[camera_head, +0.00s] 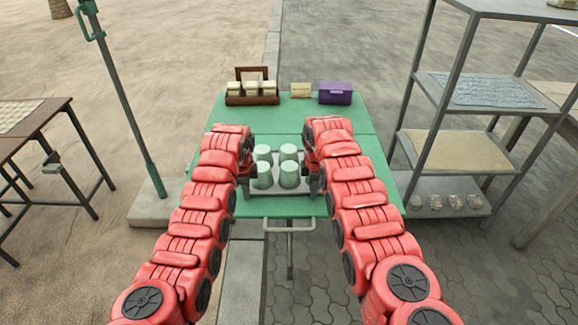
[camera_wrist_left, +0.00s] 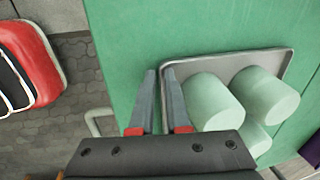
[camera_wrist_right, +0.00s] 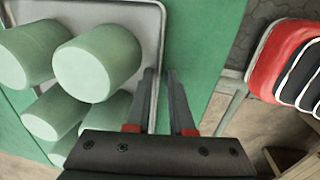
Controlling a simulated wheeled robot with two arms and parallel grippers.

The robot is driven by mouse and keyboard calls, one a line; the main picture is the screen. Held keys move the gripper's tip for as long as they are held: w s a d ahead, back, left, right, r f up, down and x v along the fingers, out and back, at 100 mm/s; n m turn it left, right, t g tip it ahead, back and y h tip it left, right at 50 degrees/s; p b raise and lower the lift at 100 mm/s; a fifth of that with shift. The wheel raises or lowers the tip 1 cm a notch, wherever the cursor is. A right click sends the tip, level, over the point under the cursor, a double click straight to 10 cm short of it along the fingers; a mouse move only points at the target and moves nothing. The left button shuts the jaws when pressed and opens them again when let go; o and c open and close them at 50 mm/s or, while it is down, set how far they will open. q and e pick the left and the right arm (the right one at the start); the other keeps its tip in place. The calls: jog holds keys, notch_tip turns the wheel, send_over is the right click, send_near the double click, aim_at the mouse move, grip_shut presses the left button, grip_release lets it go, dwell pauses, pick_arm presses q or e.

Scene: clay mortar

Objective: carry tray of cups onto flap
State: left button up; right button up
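A grey tray (camera_head: 288,194) with a raised rim lies on the green table (camera_head: 205,208) and carries several pale green cups (camera_head: 289,175). The tray also shows in the left wrist view (camera_wrist_left: 222,60) and the right wrist view (camera_wrist_right: 148,25). My left gripper (camera_head: 246,174) is at the tray's left rim, and its fingers (camera_wrist_left: 160,72) stand a little apart. My right gripper (camera_head: 311,172) is at the tray's right rim, its fingers (camera_wrist_right: 161,72) also slightly apart. Which table panel is the flap is unclear.
A brown wooden caddy (camera_head: 252,98), a cream block (camera_head: 301,90) and a purple box (camera_head: 335,93) stand at the table's back. A pale handle (camera_head: 289,228) is at its front edge.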

grip_shut()
dwell(1.7)
